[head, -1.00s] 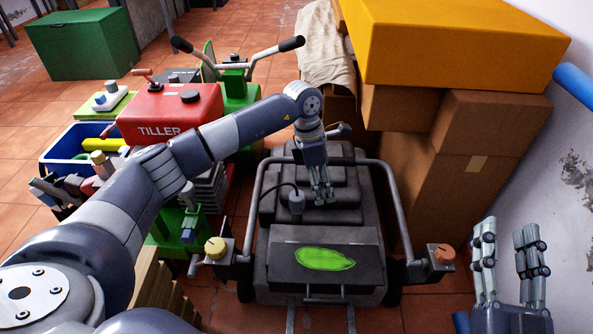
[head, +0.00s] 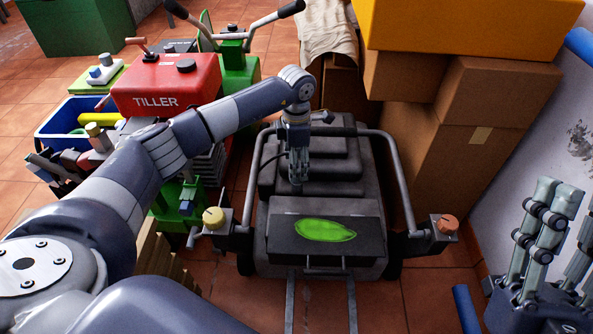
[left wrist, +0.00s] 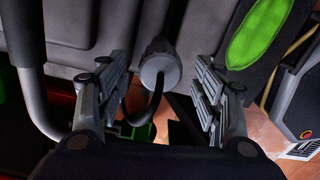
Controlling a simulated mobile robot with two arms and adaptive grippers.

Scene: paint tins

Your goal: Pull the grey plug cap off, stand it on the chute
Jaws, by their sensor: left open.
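The grey plug cap (left wrist: 160,69), round-ended with a black cable, sits on the dark mower (head: 345,165). In the left wrist view it lies between the open fingers of my left gripper (left wrist: 158,85), with a gap on each side. In the head view my left gripper (head: 297,182) points down over the cap's spot and hides most of it. A black sloping panel with a green leaf mark (head: 325,232) is at the mower's front; I cannot tell whether it is the chute. My right gripper (head: 562,235) is at the right edge, fingers up, apart and empty.
A bent grey tube frame (head: 399,190) surrounds the mower, with a yellow knob (head: 213,217) and an orange knob (head: 447,224) at its sides. A red tiller (head: 165,85) stands left. Cardboard boxes (head: 440,150) stand close on the right.

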